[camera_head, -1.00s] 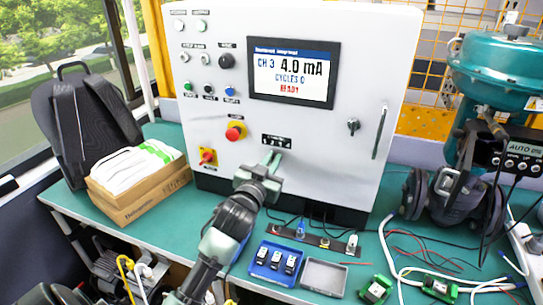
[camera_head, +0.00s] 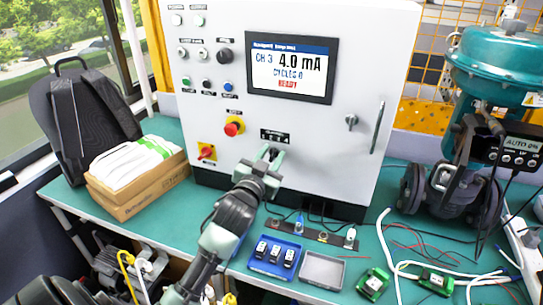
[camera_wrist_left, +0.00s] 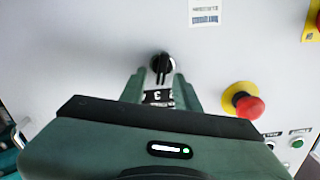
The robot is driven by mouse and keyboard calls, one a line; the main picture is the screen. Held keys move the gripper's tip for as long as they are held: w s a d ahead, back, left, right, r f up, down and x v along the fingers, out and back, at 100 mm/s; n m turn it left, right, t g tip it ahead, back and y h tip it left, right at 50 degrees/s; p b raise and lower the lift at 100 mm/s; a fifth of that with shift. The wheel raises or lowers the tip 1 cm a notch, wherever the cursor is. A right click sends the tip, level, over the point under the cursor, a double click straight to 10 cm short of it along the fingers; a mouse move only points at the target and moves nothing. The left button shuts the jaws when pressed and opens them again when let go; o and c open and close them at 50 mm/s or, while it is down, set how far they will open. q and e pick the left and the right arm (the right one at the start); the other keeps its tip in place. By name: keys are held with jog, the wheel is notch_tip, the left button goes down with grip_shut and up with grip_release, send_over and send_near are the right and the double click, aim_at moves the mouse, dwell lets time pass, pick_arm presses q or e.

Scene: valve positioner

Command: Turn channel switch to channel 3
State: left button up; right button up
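The cabinet screen (camera_head: 291,67) reads CH 3, 4.0 mA. My left gripper (camera_head: 271,154) is at the panel just below the label. In the wrist view its two fingers (camera_wrist_left: 162,90) are spread, with the knob in line with the gap at their tips; contact cannot be told. My right gripper is not in view.
A red emergency-stop button (camera_head: 232,128) and a red-yellow rotary switch (camera_head: 206,151) sit left of the gripper. Below are a blue tray (camera_head: 254,266) with several small modules and a grey tray (camera_head: 322,270). A teal valve actuator (camera_head: 495,65) stands right.

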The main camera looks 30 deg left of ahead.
pick_arm(q)
jog(key=b+v, duration=0.1)
jog(key=v, duration=0.6)
jog(key=shift+s, duration=0.4)
jog(key=shift+d, duration=0.15)
